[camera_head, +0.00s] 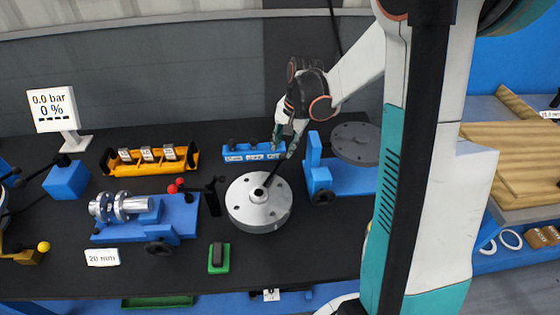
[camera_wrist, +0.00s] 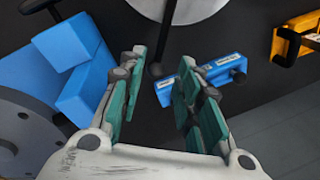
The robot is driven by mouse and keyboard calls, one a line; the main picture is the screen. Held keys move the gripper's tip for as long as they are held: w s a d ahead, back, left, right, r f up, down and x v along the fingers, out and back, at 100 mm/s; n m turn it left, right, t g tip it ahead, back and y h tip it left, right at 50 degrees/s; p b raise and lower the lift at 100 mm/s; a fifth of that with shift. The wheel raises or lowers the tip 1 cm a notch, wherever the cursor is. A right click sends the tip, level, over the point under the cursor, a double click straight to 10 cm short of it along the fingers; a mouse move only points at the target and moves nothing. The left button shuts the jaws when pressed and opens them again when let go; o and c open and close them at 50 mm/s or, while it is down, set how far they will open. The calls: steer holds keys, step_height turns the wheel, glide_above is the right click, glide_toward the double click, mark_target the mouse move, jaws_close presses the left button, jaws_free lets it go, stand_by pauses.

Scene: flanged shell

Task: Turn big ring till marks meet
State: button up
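The big ring is most likely the silver round flange (camera_head: 258,212), which lies flat at the middle of the table with holes around its face and a hub at its centre. Its edge also shows at the top of the wrist view (camera_wrist: 185,8). A dark rod (camera_head: 273,172) rises at a slant from the hub towards my gripper (camera_head: 286,143). In the wrist view my gripper (camera_wrist: 163,98) has its fingers wide apart, and the rod (camera_wrist: 156,45) appears beyond them, not clasped. I cannot make out any marks on the flange.
A blue labelled block (camera_head: 252,152) stands just behind the flange. A blue stand (camera_head: 340,180) with a grey disc (camera_head: 357,143) is at the right. A yellow tray (camera_head: 150,160), a blue fixture with silver shaft (camera_head: 150,215) and a green-based block (camera_head: 219,258) are at the left.

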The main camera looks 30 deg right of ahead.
mark_target(279, 162)
steer(key=f, duration=0.2)
steer(key=f+b, duration=0.1)
steer(key=f, duration=0.2)
steer(key=w+f+b, duration=0.1)
steer(key=f, duration=0.1)
steer(key=shift+w+a+f, duration=0.1)
steer(key=shift+a+f, duration=0.05)
steer(key=shift+a, duration=0.25)
steer(key=shift+a, duration=0.1)
jaws_close()
